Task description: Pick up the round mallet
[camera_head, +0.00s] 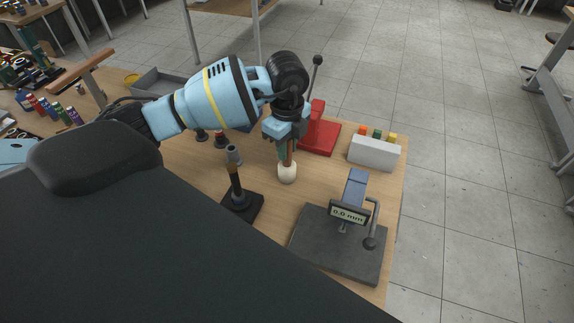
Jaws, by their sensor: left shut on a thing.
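My left gripper (285,143) comes in from the left over the wooden table and points down. It is shut on the handle of the round mallet (287,173). The mallet is roughly upright, with its rounded white head at the bottom and its handle between the fingers. Most of the handle is hidden by the gripper. I cannot tell whether the head touches the table. My right gripper is not in view.
A dark plate with a "0.0 mm" gauge (349,213) is at front right. A red lever press (320,132) and a grey block with coloured pieces (374,154) stand behind.

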